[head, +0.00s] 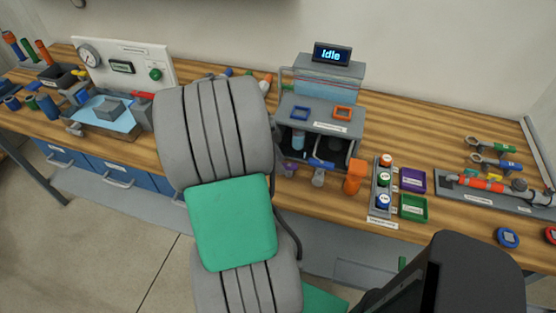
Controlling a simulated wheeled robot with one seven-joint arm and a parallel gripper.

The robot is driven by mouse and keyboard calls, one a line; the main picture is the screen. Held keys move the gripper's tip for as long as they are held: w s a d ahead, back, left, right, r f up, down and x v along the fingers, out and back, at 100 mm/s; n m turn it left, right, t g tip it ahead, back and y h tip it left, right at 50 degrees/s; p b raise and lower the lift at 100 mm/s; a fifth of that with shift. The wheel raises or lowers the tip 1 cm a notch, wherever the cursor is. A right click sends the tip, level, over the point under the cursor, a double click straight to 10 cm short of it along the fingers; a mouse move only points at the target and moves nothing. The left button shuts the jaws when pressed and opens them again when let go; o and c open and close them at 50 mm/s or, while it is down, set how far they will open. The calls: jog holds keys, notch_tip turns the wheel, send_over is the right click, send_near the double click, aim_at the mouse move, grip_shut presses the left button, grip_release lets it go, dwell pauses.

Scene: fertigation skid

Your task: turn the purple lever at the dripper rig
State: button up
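A grey machine (345,72) with a display reading "Idle" (332,54) stands on the wooden bench right of centre. Its open front bay holds small bottle-like parts. A blue handle (320,163) and a greyish-purple knob-like part (318,178) sit at its lower front. I cannot tell whether either is the purple lever, and I cannot read a label naming the dripper rig. My gripper is not in view. My grey and green arm fills the middle foreground and hides part of the bench left of the machine.
At the left are a gauge panel (122,64) and a blue-water basin (106,112).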

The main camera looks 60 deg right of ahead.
jog(key=shift+o, duration=0.7)
jog(key=shift+r, duration=0.1)
jog(key=v, duration=0.7)
jog(key=shift+r, duration=0.25)
jog(key=shift+w+a, duration=0.1)
